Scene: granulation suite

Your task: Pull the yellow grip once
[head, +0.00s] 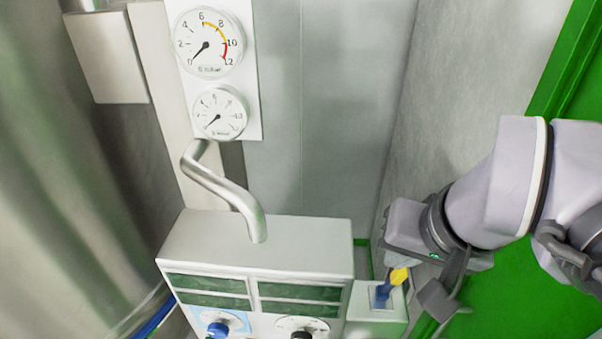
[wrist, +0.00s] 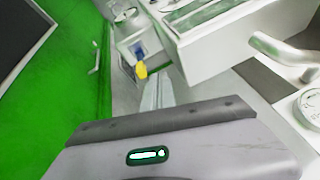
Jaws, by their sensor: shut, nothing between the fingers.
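The yellow grip (head: 399,276) tops a blue lever on a small pale box (head: 375,309) at the right side of the control cabinet. In the wrist view the yellow grip (wrist: 141,70) and its blue stem show just left of my fingers. My gripper (wrist: 158,90) is shut and empty, its pale fingertips close to the grip. I see a gap in the picture but cannot judge the depth between them. In the head view my wrist hangs above and right of the grip, and my fingertips cannot be made out.
The control cabinet (head: 262,245) has green displays, a blue knob (head: 217,329) and a black knob (head: 301,334). A bent metal pipe (head: 224,190) rises from its top. Two dial gauges (head: 208,44) hang above. A grey wall is close on the right, beside green panels.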

